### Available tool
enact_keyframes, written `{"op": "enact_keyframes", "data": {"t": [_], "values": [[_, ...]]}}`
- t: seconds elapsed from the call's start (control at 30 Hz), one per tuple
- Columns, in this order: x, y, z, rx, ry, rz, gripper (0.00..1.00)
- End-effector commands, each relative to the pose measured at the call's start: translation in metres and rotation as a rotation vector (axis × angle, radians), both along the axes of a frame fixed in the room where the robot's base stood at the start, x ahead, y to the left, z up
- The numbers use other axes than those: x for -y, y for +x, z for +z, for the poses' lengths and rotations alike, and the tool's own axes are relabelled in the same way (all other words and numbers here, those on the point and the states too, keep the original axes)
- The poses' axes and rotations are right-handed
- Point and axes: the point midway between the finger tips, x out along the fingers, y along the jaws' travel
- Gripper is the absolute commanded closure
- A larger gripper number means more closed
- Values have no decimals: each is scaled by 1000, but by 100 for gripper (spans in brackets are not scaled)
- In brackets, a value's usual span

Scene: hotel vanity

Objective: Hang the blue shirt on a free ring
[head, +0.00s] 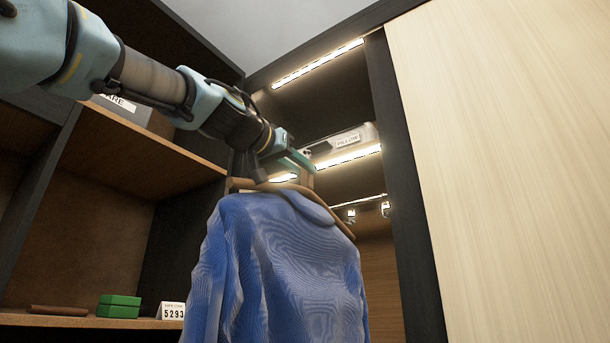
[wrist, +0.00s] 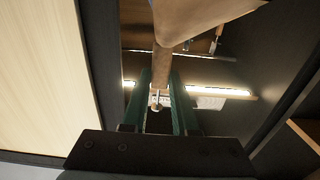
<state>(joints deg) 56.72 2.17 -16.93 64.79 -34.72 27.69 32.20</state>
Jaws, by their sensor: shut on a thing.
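The blue shirt (head: 285,265) hangs on a wooden hanger (head: 330,217) in the head view. My gripper (head: 300,168) is above the shirt, shut on the top of the hanger. In the wrist view the hanger (wrist: 192,20) runs down between the two green fingers of my gripper (wrist: 160,82), and a small metal piece (wrist: 157,104) shows there. A rail (head: 362,201) with a left ring (head: 351,214) and a right ring (head: 385,209) is behind and to the right of the shirt. Both look empty; the shirt may hide more of the rail.
A dark upright (head: 412,200) and pale panel (head: 510,160) bound the closet opening on the right. An upper shelf carries a labelled pillow pack (head: 345,141). Left shelves hold a green box (head: 119,306) and a number card (head: 173,311).

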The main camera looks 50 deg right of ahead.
Motion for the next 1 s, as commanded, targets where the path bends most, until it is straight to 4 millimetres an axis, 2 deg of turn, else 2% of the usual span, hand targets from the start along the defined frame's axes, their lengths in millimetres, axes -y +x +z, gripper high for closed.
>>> {"op": "enact_keyframes", "data": {"t": [0.5, 1.0], "values": [[-23, 0, 0, 0, -3, 1, 100], [-23, 2, 2, -1, -3, 3, 100]]}}
